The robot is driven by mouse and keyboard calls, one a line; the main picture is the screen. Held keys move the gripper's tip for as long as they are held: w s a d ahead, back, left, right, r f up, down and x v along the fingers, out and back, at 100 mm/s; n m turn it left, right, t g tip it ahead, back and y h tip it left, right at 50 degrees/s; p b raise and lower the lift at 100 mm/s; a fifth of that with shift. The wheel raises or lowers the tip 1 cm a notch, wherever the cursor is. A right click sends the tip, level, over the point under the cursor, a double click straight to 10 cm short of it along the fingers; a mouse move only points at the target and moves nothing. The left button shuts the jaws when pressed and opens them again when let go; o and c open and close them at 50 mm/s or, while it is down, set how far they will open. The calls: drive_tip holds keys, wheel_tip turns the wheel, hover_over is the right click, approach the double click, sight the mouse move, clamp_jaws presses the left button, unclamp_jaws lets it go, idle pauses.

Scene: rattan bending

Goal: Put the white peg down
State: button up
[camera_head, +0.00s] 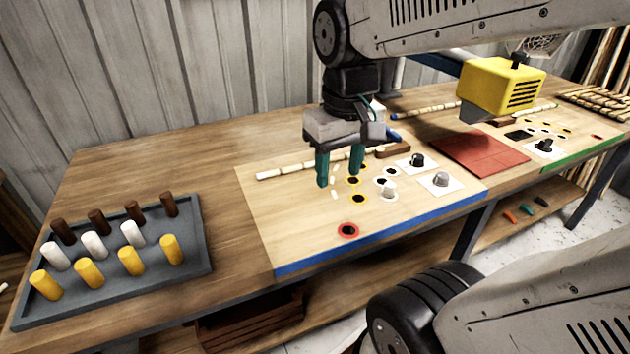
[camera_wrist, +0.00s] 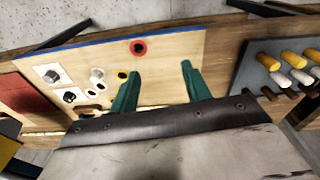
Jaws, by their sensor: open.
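A short white peg (camera_head: 388,190) stands upright on the pale wooden board (camera_head: 300,225), beside white-ringed holes (camera_head: 386,180). Its foot is too small to tell whether it sits fully in a hole. It also shows in the wrist view (camera_wrist: 96,74). My gripper (camera_head: 338,178) has green fingers, open and apart, with nothing seen between them. It is above the board, to the left of the peg in the head view and not touching it. It also shows in the wrist view (camera_wrist: 160,68), with the peg left of its fingers.
A grey tray (camera_head: 190,272) at left holds brown, white and yellow upright pegs. Yellow-ringed holes (camera_head: 358,198) and a red-ringed hole (camera_head: 348,230) mark the board. A rattan pole (camera_head: 290,171) lies behind. Knobs on white plates (camera_head: 440,181) and a red mat (camera_head: 480,153) are right.

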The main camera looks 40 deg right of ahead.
drive_tip(key=s+a+n, duration=0.1)
drive_tip(key=s+a, duration=0.4)
drive_tip(key=s, duration=0.1)
drive_tip(key=shift+n, duration=0.3)
drive_tip(key=shift+w, duration=0.1)
idle(1.0)
